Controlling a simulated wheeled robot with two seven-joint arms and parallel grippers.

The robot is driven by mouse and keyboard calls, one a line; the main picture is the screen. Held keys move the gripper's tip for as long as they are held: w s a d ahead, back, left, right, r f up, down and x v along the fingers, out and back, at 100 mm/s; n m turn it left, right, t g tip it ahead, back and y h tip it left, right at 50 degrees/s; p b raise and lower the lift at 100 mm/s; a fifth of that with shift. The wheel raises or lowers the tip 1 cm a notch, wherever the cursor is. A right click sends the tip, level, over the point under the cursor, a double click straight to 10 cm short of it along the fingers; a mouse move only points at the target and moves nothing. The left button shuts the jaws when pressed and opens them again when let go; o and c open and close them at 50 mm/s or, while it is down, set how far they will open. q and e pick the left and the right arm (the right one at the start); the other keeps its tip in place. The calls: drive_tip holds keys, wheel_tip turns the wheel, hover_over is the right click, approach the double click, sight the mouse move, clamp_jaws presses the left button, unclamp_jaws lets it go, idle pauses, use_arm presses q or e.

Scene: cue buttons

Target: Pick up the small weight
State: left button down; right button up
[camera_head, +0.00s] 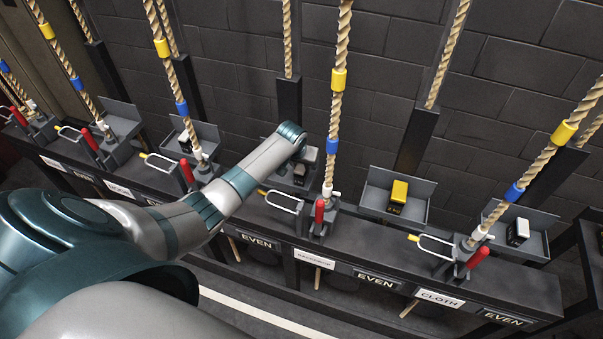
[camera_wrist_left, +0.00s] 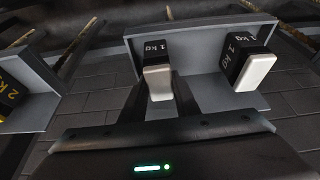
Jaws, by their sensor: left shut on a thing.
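In the left wrist view, a small black weight marked "1 kg" with a pale grey face (camera_wrist_left: 157,80) stands between the fingers of my left gripper (camera_wrist_left: 160,92), which is shut on it. The weight is still at a grey tray (camera_wrist_left: 210,92); I cannot tell whether it touches the tray floor. A second, similar 1 kg weight (camera_wrist_left: 247,66) lies in the same tray to the right, apart from the fingers. In the head view my left arm reaches over to this tray and hides much of it. My right gripper is not in view.
A yellow-topped weight (camera_head: 399,191) sits in the tray to the right, and a white and black weight (camera_head: 518,231) in the far right tray. Ropes (camera_head: 338,110) with yellow and blue bands, red-handled levers (camera_head: 319,214) and wire loops line the dark rail near my arm.

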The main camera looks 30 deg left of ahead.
use_arm(q)
drive_tip(key=shift+w+r, duration=0.15)
drive_tip(key=shift+r, duration=0.1)
wheel_tip(320, 180, up, 8)
drive_tip(key=shift+a+r+b, duration=0.1)
drive_tip(key=shift+b, duration=0.65)
drive_tip(key=shift+r, duration=0.75)
